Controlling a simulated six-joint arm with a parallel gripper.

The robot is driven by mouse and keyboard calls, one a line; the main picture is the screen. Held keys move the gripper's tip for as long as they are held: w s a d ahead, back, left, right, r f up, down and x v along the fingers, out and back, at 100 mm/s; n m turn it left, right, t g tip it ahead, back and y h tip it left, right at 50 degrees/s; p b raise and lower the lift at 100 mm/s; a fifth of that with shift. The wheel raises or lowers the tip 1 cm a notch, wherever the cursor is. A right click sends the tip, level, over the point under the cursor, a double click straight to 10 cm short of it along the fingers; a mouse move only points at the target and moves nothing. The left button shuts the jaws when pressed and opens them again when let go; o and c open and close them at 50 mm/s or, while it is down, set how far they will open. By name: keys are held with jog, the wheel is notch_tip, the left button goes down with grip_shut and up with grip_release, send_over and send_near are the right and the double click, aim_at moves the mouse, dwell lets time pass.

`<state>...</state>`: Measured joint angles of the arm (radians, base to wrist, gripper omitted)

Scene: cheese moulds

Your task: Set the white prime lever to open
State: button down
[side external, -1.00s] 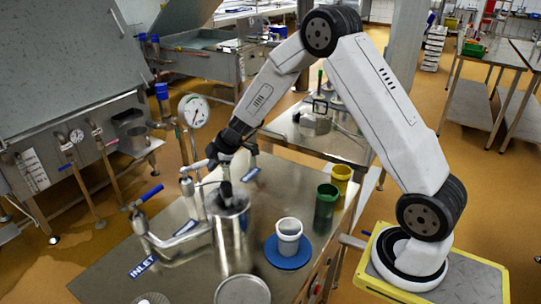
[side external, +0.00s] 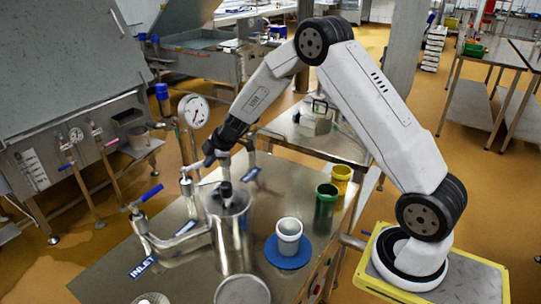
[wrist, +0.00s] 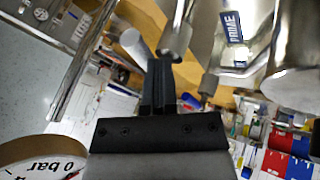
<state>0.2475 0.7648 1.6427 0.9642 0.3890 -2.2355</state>
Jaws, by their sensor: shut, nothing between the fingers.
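The white prime lever (side external: 194,165) sits on top of a metal valve on the pump pipework, left of my gripper in the side view. In the wrist view its pale cylindrical handle (wrist: 130,42) lies just beyond and left of my fingertips, beside a metal valve stem (wrist: 176,38). The blue PRIME label (wrist: 232,27) shows to the right. My gripper (side external: 209,159) is shut and empty, with its fingers (wrist: 158,68) close to the handle. I cannot tell whether they touch it.
A lever with a blue handle (side external: 152,192) stands near the INLET label (side external: 143,267). A pressure gauge (side external: 193,110) rises behind. A steel vessel (side external: 230,220) stands close by. A white cup (side external: 288,230) on a blue disc and a green cup (side external: 325,205) are to the right.

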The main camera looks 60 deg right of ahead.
jog(key=shift+w+d+n+g+y, duration=0.15)
jog(key=shift+w+d+n+y, duration=0.25)
jog(key=shift+w+n, duration=0.25)
jog(key=shift+w+d+n+g+y, duration=0.15)
jog(key=shift+w+d+n+y, duration=0.2)
jog(key=shift+w+n, duration=0.25)
jog(key=shift+s, duration=0.15)
jog(key=s+f+v, duration=0.1)
jog(key=s+v, duration=0.1)
jog(key=v, duration=1)
jog(key=shift+a, duration=0.15)
jog(key=shift+s+r, duration=0.15)
jog(key=shift+s, duration=0.05)
